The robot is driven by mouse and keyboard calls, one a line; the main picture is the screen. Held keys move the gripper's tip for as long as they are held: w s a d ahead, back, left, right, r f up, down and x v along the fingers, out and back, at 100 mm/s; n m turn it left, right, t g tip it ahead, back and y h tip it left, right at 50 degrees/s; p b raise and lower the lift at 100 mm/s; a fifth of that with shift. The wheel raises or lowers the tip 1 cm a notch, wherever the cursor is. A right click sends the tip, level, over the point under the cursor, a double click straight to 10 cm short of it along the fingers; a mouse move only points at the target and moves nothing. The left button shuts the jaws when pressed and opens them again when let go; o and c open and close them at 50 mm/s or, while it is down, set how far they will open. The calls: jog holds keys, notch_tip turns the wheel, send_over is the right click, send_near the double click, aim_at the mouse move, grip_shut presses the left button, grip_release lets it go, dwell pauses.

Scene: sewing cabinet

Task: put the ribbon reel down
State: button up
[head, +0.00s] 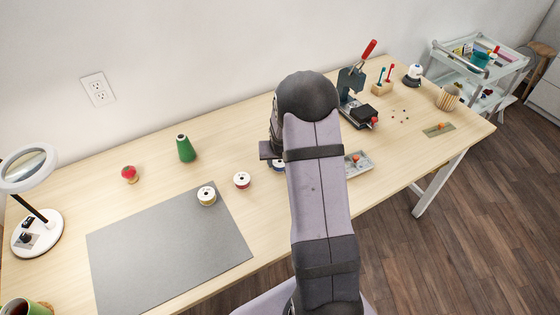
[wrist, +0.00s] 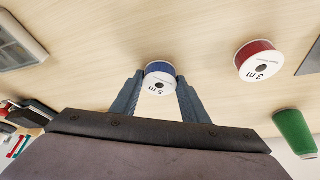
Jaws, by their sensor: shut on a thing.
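A ribbon reel with a white face marked "5 m" and a dark blue rim (wrist: 159,80) sits between the two fingers in the wrist view. My gripper (wrist: 158,90) is shut on this blue reel. In the head view the blue reel (head: 277,166) shows only partly, beside my arm, which hides the rest. A red reel marked "3 m" (wrist: 258,62) stands to the right in the wrist view, apart from my fingers. It also shows in the head view (head: 242,180). I cannot tell whether the held reel touches the table.
A yellowish reel (head: 206,195) stands on the grey mat (head: 165,250). A green cone (head: 186,148) and a red-topped item (head: 130,174) stand behind. A grey tray (head: 359,164) and a red-handled press (head: 357,95) are right of my arm. Bare table lies around the held reel.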

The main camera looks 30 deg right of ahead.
jog(key=o, duration=1.1)
jog(key=shift+c, duration=0.2)
jog(key=shift+s+r, duration=0.1)
jog(key=shift+r, duration=0.35)
jog(key=v, duration=1.1)
jog(key=s+a+n+g+y, duration=0.2)
jog(key=s+a+n+g, duration=0.2)
jog(key=s+a, duration=1.3)
jog(key=s+n, duration=0.1)
jog(key=s, duration=0.3)
jog(key=shift+s+a+f+b, duration=0.25)
jog(key=shift+a+f+b, duration=0.05)
jog(key=shift+a+f, duration=0.1)
notch_tip(320, 180, up, 3)
jog(key=p, duration=0.3)
jog(key=shift+r, duration=0.25)
